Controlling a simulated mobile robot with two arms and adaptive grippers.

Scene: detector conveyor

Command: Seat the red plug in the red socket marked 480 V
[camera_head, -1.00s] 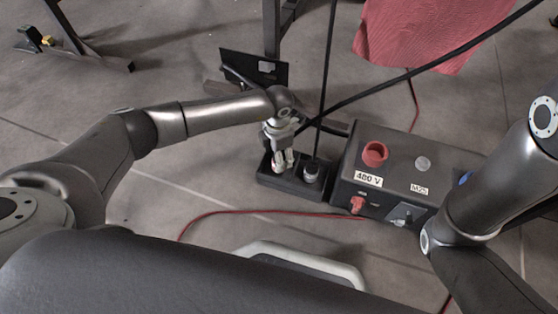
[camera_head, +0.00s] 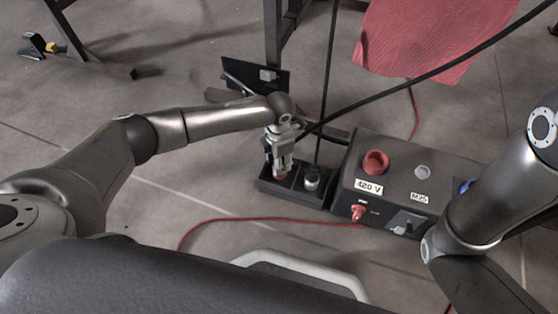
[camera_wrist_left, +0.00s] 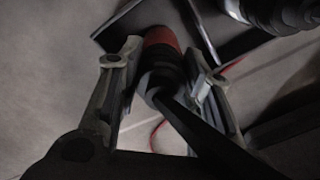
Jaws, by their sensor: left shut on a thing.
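My left gripper (camera_head: 279,168) points down over the dark two-bay holder (camera_head: 297,196) on the floor. It is shut on the red plug (camera_head: 281,176), whose red end shows below the fingertips at the left bay. In the left wrist view the red plug (camera_wrist_left: 160,38) with its dark body lies between the two fingers (camera_wrist_left: 165,75). I cannot tell whether it still touches the holder. The red round socket (camera_head: 376,162) is on top of the dark box to the right, above a white voltage label (camera_head: 369,187). My right gripper is out of view.
A second, dark plug (camera_head: 312,178) stands in the holder's right bay. Black cables run up from this area. The box (camera_head: 345,190) also has a grey round socket (camera_head: 422,172) and a red front knob (camera_head: 358,212). A red cable (camera_head: 230,221) lies on the floor.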

